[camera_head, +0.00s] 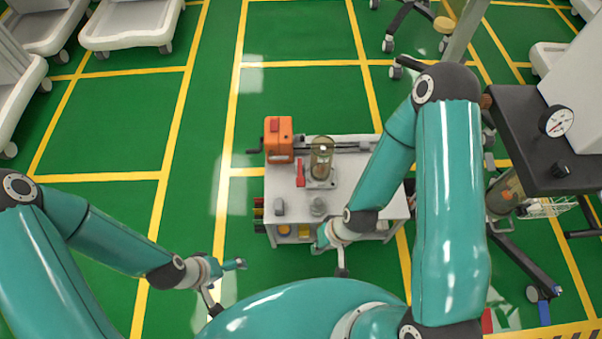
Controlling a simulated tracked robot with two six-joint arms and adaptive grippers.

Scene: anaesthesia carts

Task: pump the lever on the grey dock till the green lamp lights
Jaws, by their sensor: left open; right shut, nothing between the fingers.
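A grey dock (321,183) sits on the white cart top, with a smoky amber cylinder (321,158) standing upright in it. A red upright piece (300,172), which looks like the lever, is just left of the dock. I cannot make out a lit green lamp. My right gripper (332,258) is shut and empty at the cart's front edge, in front of the dock and apart from the red piece. My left gripper (228,287) is open and empty over the floor, left of and in front of the cart.
An orange box (279,140) with a crank stands at the cart top's back left, with a dark rail running right from it. A dark stand with a gauge (558,122) is at right.

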